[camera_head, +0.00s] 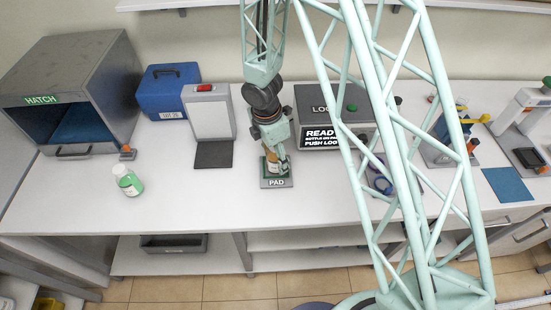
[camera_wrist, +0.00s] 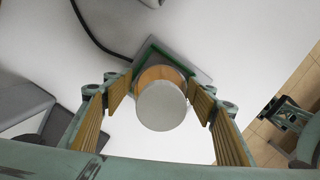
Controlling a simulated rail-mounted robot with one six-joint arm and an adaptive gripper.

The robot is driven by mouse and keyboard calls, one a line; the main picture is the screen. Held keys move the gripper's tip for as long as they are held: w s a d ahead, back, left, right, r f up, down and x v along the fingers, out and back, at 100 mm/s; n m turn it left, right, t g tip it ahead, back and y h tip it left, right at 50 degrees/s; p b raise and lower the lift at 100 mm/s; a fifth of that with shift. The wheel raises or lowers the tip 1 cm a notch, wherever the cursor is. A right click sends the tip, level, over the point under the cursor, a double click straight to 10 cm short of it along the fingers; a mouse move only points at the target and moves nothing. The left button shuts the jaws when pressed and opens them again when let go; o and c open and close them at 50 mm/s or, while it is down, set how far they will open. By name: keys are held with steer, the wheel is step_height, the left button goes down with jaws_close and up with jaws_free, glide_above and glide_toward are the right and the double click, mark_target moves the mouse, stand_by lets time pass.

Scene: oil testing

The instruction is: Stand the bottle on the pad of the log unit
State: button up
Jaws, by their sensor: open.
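A bottle stands upright on the pad (camera_head: 277,183) of the log unit (camera_head: 320,95). In the wrist view its white round cap (camera_wrist: 161,106) faces me, with an amber body (camera_wrist: 160,73) behind it. The pad's green and grey corner (camera_wrist: 200,73) shows beneath. My gripper (camera_head: 274,160) is lowered over the bottle. In the wrist view its fingers (camera_wrist: 160,108) are open on either side of the bottle, with gaps at both sides. In the head view the gripper hides much of the bottle. The log unit's screen (camera_head: 321,137) reads "READY", bottle on pad, push log.
A second bottle (camera_head: 130,183) with green contents stands at left. Behind are the grey hatch box (camera_head: 85,75), a blue case (camera_head: 167,90) and a white panel stand (camera_head: 208,118). Other instruments (camera_head: 455,140) and a blue mat (camera_head: 507,185) lie to the right.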

steer(key=shift+r, duration=0.15)
steer(key=shift+s+a+r+p, duration=0.1)
steer(key=shift+a+r+p, duration=0.2)
steer(key=shift+r, duration=1.65)
steer(key=shift+s+a+r+p, duration=0.15)
steer(key=shift+r+p, duration=0.2)
steer(key=shift+r, duration=1.65)
steer(key=shift+s+a+r+p, duration=0.1)
steer(key=shift+a+r+p, duration=0.2)
steer(key=shift+r, duration=1.65)
steer(key=shift+d, duration=0.15)
